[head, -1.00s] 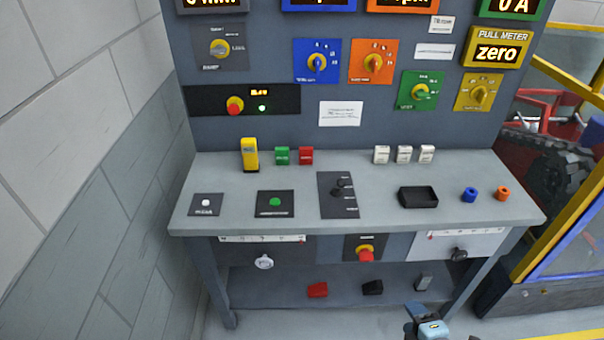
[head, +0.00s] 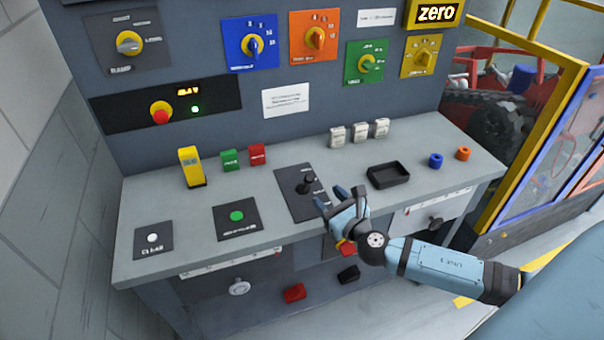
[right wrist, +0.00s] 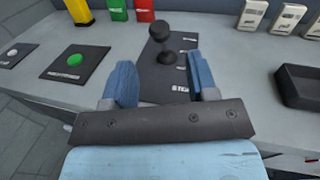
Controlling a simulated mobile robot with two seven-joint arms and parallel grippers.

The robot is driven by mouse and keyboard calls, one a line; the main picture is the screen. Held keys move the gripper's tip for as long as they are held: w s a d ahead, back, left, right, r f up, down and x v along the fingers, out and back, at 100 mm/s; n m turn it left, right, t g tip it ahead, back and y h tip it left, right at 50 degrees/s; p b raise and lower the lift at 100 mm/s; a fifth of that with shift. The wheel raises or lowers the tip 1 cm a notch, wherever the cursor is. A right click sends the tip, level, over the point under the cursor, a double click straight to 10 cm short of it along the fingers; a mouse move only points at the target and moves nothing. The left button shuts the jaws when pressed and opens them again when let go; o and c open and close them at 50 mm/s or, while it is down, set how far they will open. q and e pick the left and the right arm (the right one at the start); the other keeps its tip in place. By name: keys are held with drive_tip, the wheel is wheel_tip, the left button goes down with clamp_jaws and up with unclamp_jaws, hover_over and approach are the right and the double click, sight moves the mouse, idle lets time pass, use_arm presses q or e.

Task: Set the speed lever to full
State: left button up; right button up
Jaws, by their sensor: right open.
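The speed lever (head: 309,184) is a short black lever with a round knob on a dark plate (head: 290,201) set in the grey bench top. In the right wrist view the lever (right wrist: 161,32) stands just beyond my fingertips, roughly between them, on its dark plate (right wrist: 160,78). My right gripper (head: 338,197) is open and empty at the bench's front edge, just in front of the lever and a little to its right. In the wrist view its two blue fingers (right wrist: 160,75) are spread wide and do not touch the lever. My left gripper does not show.
A green button plate (head: 237,217) lies to the left. White blocks (head: 359,131) stand behind. A yellow frame (head: 530,130) stands at right.

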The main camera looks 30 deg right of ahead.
sight(306, 183)
drive_tip(key=w, duration=1)
drive_tip(key=shift+w+p, duration=0.3)
drive_tip(key=shift+p, duration=0.1)
clamp_jaws()
